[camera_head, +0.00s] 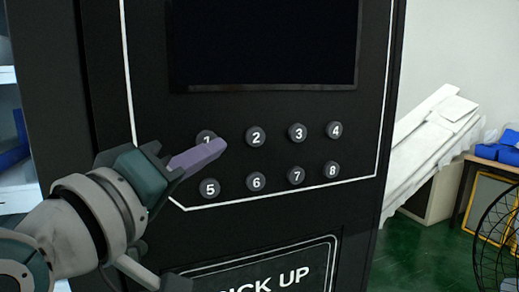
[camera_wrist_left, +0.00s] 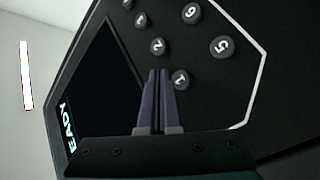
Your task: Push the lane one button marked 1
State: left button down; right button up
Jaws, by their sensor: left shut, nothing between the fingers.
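The button marked 1 (camera_head: 205,136) is a round dark button at the left end of the upper row on the black vending panel. My left gripper (camera_head: 218,146) is shut and empty, and its purple fingertips partly cover this button in the head view. In the left wrist view, button 1 (camera_wrist_left: 181,79) shows just right of the shut fingertips (camera_wrist_left: 159,73). I cannot tell whether the fingers touch the button or the panel. My right gripper is in neither view.
Button 2 (camera_head: 256,136) is right of button 1, and button 5 (camera_head: 210,188) is below it. A dark screen (camera_head: 265,45) is above the buttons, and a pick-up hatch (camera_head: 280,272) is below. A black wire fan guard (camera_head: 497,240) stands at the far right.

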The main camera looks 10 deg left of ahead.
aim_at(207, 141)
pick_arm(q)
jog(key=shift+w+a, duration=0.65)
jog(key=shift+w, duration=0.35)
jog(key=shift+w, duration=0.1)
dwell(1.3)
jog(key=shift+w+a, duration=0.25)
jog(key=shift+w+a, duration=0.2)
jog(key=shift+w, duration=0.1)
dwell(0.7)
dwell(0.3)
jog(key=shift+s+d+p, duration=0.45)
jog(key=shift+s, duration=0.25)
